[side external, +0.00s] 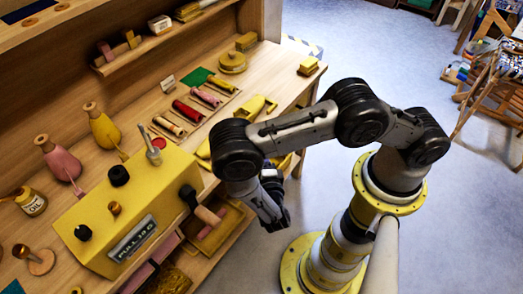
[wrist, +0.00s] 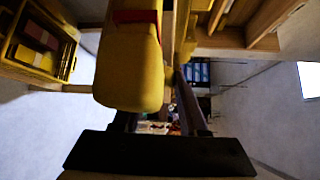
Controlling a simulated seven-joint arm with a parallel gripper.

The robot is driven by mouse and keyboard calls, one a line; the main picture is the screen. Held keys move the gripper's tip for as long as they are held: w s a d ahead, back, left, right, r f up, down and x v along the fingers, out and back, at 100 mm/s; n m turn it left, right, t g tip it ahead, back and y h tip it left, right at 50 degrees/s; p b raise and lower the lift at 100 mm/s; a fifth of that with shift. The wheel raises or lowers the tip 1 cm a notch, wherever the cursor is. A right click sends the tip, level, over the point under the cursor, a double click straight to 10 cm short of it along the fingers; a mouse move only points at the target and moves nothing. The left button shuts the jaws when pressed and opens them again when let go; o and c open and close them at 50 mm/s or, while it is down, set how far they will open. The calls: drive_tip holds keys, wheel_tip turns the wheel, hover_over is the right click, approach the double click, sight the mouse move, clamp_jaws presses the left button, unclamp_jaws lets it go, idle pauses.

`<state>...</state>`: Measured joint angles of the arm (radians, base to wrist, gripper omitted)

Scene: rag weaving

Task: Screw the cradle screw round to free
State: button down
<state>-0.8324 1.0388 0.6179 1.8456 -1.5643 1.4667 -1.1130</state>
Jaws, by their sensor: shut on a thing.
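My gripper (side external: 270,205) hangs at the front edge of the wooden bench, right of the yellow box. In the wrist view its two dark fingers (wrist: 160,110) reach upward, one partly behind a large yellow rounded piece (wrist: 130,85) with a red band. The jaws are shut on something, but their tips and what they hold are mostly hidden. I cannot pick out the cradle screw for certain in either view.
A yellow box (side external: 110,215) with knobs and a lever stands on the bench. Spools, pots and a small oil jar (side external: 30,201) surround it. Open drawers (side external: 215,232) stick out below, left of my gripper.

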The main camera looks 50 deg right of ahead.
drive_tip(key=shift+f+n+t+h, duration=0.2)
drive_tip(key=shift+n+t+h, duration=0.2)
drive_tip(key=shift+n, duration=0.1)
drive_tip(key=shift+n+t+h, duration=0.5)
drive_tip(key=shift+n, duration=0.3)
drive_tip(key=shift+f+n+t, duration=0.15)
drive_tip(key=shift+n+t, duration=0.25)
drive_tip(key=shift+n, duration=0.2)
drive_tip(key=shift+n+t+h, duration=0.3)
drive_tip(key=shift+n+t, duration=0.7)
drive_tip(key=shift+n, duration=0.1)
drive_tip(key=c, duration=0.6)
unclamp_jaws()
drive_tip(key=shift+c, duration=0.2)
